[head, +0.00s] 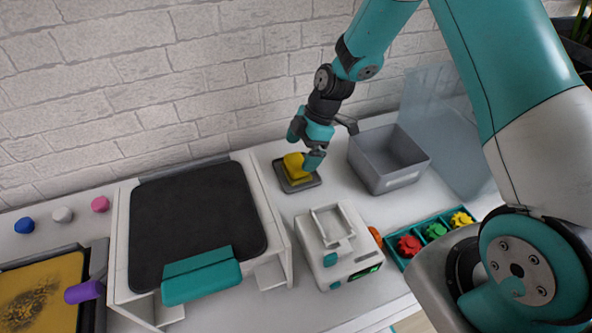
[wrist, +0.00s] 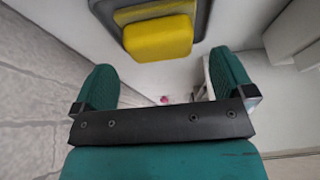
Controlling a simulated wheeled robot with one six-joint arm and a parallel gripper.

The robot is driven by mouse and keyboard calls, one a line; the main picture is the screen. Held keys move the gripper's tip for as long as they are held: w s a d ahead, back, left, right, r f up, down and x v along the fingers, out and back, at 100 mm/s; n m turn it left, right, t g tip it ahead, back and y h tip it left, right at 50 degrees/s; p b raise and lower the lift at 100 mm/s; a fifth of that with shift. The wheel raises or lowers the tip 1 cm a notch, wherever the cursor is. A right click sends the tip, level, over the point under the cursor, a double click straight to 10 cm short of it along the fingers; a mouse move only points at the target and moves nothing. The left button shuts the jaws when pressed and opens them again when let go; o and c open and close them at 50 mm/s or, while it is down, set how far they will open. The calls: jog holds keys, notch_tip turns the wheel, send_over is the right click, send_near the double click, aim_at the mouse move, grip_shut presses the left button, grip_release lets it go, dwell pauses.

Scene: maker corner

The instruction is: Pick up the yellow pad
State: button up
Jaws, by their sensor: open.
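The yellow pad (head: 294,166) lies in a small dark grey tray (head: 299,187) on the white counter near the brick wall. My gripper (head: 303,150) is at the pad, pointing down, with one finger on the left side and one on the right front side in the head view, and it partly hides the pad. In the wrist view my gripper (wrist: 165,76) has its two green fingers wide apart. The yellow pad (wrist: 158,38) shows in the gap between and beyond the fingers, with the tray (wrist: 203,22) around it. I cannot tell whether a finger touches it.
A grey bin (head: 376,183) stands right of the tray. A white device (head: 335,268) stands in front. A white-framed unit with a black top (head: 195,215) is on the left. Colored gears lie in a teal tray (head: 393,251). A clear panel (head: 440,125) stands at the right.

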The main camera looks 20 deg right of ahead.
aim_at(296, 161)
jog(key=b+x, duration=0.2)
jog(key=x, duration=0.2)
jog(key=c, duration=0.9)
jog(key=shift+r, duration=0.15)
notch_tip(296, 161, up, 20)
jog(key=shift+f+b, duration=0.1)
jog(key=shift+b, duration=0.25)
